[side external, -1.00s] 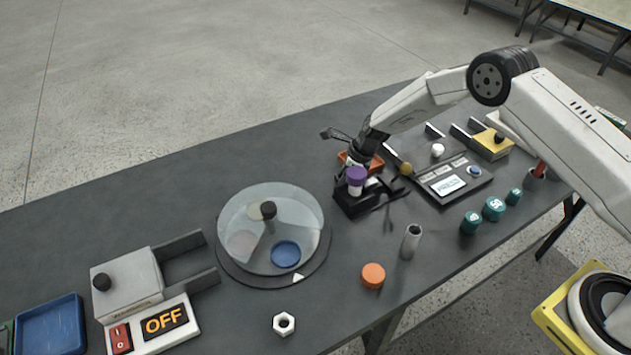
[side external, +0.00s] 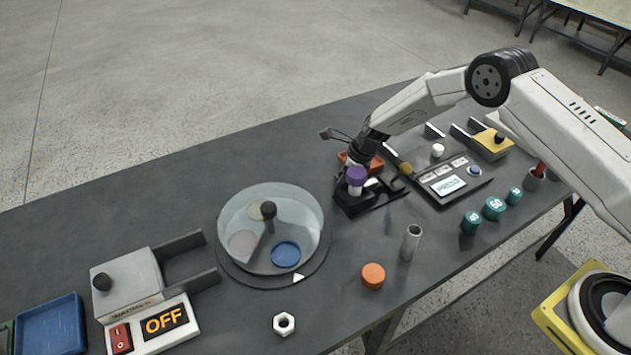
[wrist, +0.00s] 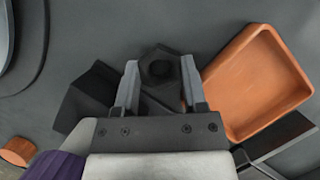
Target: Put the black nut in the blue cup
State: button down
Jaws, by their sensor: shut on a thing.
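My gripper (wrist: 160,88) is shut on a black hex nut (wrist: 160,67), which sits between the two fingertips in the wrist view. In the side external view my gripper is low over a black holder (side external: 350,203), and its fingers and the nut are mostly hidden there. A blue round cup (side external: 286,254) is in the turntable (side external: 228,262), under or within its clear cover, to the left of my gripper and well apart from it.
An orange tray (wrist: 250,95) lies right beside my gripper. An orange cap (side external: 373,275), a grey tube (side external: 411,242) and a white nut (side external: 284,323) stand nearer the front edge. A control panel (side external: 455,180) is to the right.

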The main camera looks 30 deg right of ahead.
jog(key=shift+r, duration=0.15)
notch_tip(320, 180, up, 10)
dwell(0.7)
jog(key=shift+s, duration=0.1)
dwell(0.6)
jog(key=s+d+r+n+g+h, duration=0.1)
jog(key=s+d+r+n+g, duration=0.1)
jog(key=s+n, duration=0.4)
jog(key=s+d+r+n+g+h, duration=0.1)
jog(key=s+r+n+g, duration=0.2)
jog(key=s+n, duration=0.4)
jog(key=s+d+r+n+g+h, duration=0.1)
jog(key=s+n, duration=0.6)
jog(key=n, duration=0.7)
jog(key=shift+s+d+r+g, duration=0.15)
jog(key=shift+d+r+g, duration=0.55)
jog(key=shift+d+g, duration=0.15)
